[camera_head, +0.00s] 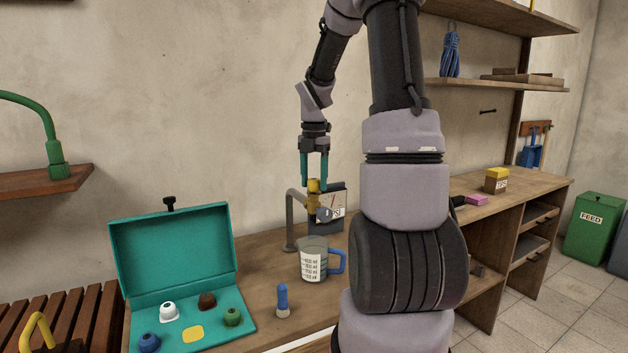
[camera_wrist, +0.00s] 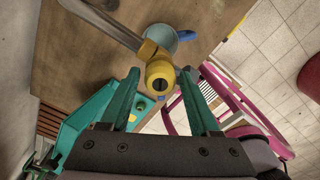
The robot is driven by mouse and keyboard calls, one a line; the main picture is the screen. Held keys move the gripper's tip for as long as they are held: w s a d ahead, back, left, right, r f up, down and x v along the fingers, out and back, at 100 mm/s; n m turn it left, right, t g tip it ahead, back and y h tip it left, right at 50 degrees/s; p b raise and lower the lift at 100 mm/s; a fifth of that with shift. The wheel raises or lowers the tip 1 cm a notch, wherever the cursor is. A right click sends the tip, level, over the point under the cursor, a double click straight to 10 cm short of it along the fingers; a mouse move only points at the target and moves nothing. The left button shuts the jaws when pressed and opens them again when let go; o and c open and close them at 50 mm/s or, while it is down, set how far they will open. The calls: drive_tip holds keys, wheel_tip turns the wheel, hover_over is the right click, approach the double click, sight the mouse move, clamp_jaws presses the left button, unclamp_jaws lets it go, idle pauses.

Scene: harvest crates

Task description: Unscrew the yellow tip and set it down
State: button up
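The yellow tip (camera_head: 314,185) sits on top of a yellow fitting at the end of a bent grey pipe (camera_head: 291,222) that rises from the bench. In the wrist view the yellow tip (camera_wrist: 160,76) faces the camera with a dark hole in its end. My gripper (camera_head: 314,182) points straight down over it with teal fingers apart. In the wrist view the fingers of my gripper (camera_wrist: 160,84) lie either side of the tip, with gaps. The open teal case (camera_head: 173,243) on the bench holds white, brown, green and blue tips and a flat yellow spot (camera_head: 193,334).
A measuring jug (camera_head: 313,262) with a blue handle stands below the fitting. A small blue-topped item (camera_head: 282,299) stands in front of it. A dial box marked PSI (camera_head: 336,203) is close behind the fitting. The bench between case and jug is mostly clear.

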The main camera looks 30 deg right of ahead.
drive_tip(key=shift+m, duration=0.8)
drive_tip(key=shift+m, duration=0.9)
drive_tip(key=shift+m, duration=0.8)
drive_tip(key=shift+m, duration=0.9)
